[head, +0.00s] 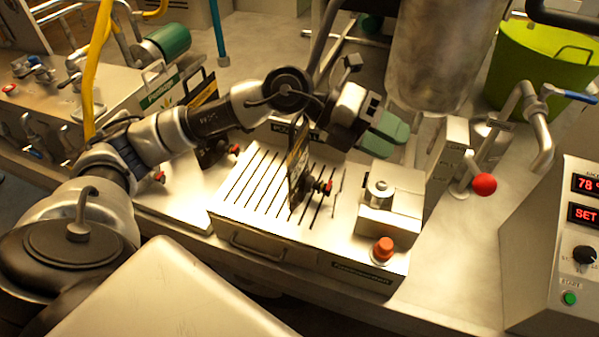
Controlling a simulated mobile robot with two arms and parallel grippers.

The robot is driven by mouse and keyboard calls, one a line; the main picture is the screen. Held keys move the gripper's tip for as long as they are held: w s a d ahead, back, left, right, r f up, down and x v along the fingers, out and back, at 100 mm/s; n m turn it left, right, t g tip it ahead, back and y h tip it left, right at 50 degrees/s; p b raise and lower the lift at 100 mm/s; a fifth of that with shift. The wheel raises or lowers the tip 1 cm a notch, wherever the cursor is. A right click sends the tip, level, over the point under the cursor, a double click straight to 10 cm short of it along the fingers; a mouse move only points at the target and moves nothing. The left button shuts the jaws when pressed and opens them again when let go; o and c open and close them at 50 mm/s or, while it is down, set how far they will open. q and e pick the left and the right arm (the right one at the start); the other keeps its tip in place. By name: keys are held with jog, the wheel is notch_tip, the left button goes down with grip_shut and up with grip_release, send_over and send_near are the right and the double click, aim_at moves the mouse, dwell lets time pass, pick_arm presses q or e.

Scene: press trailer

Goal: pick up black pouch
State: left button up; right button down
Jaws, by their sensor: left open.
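A black pouch (297,168) with light print stands upright, seen nearly edge-on, on the slotted top of a metal press box (240,195). My left arm reaches in from the left above the box. Its gripper (384,134), with green fingers, is open to the right of the pouch and above the box's back right part. The gripper appears empty and apart from the pouch. My right gripper is not in view.
A red-and-black knob (322,187) is close beside the pouch. An orange button (383,248) and a metal block (390,205) stand on the box's right side. A red-ball lever (484,184), large metal cylinder (430,60) and control panel (560,250) are further right.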

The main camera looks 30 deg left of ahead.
pick_arm(q)
jog(key=w+a+r+n+t+y, duration=0.1)
jog(key=a+n+y, duration=0.1)
jog(key=a+y, duration=0.65)
jog(key=w+a+r+n+y, duration=0.1)
jog(key=a+y, duration=0.3)
jog(key=a, duration=0.9)
jog(key=p+x, duration=0.3)
jog(key=x, duration=0.7)
jog(key=shift+w+d+f, duration=0.15)
jog(key=shift+w+f, duration=0.1)
grip_shut()
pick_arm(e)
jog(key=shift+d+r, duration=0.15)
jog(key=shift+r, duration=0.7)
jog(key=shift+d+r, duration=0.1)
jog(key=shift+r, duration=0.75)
